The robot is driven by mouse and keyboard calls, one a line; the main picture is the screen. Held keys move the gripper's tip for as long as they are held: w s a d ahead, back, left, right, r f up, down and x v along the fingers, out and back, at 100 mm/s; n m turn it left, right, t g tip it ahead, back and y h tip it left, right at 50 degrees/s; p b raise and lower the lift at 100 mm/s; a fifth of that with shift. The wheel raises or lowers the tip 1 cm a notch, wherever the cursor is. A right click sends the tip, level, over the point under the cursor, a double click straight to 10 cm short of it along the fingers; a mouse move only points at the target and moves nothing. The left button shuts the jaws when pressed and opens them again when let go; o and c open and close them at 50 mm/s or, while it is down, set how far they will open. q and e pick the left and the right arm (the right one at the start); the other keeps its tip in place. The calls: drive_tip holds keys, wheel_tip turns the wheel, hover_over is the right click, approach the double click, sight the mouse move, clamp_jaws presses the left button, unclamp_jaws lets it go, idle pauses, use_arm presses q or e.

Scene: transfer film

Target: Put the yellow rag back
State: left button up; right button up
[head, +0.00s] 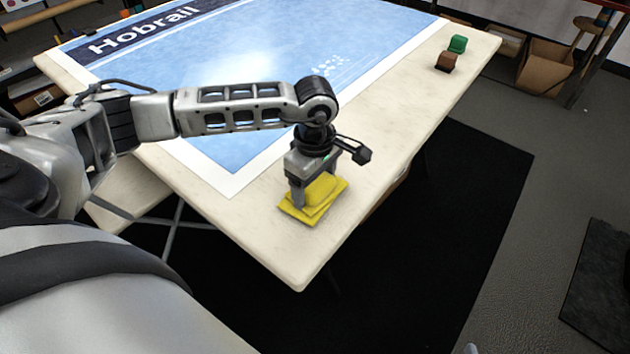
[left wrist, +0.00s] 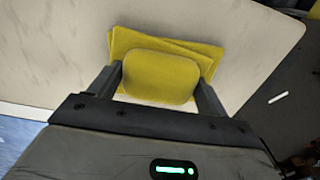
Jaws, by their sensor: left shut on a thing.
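The yellow rag (head: 323,194) is a folded, layered cloth at the near right edge of the cream table (head: 262,240). My left gripper (head: 314,196) points down over it and is shut on its upper part. In the left wrist view, a rounded fold of the rag (left wrist: 160,77) sits between the two fingers, with flatter layers (left wrist: 135,42) beyond it. The lowest layer appears to lie on the tabletop; the exact contact is hard to tell.
A black mat (head: 460,200) lies on the floor.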

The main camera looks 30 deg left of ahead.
sight(315, 182)
use_arm(q)
drive_tip(key=shift+f, duration=0.15)
drive_tip(key=shift+f, duration=0.15)
drive_tip(key=o, duration=0.9)
drive_tip(key=shift+r, duration=0.2)
wheel_tip(315, 182, up, 12)
drive_tip(key=shift+r, duration=0.1)
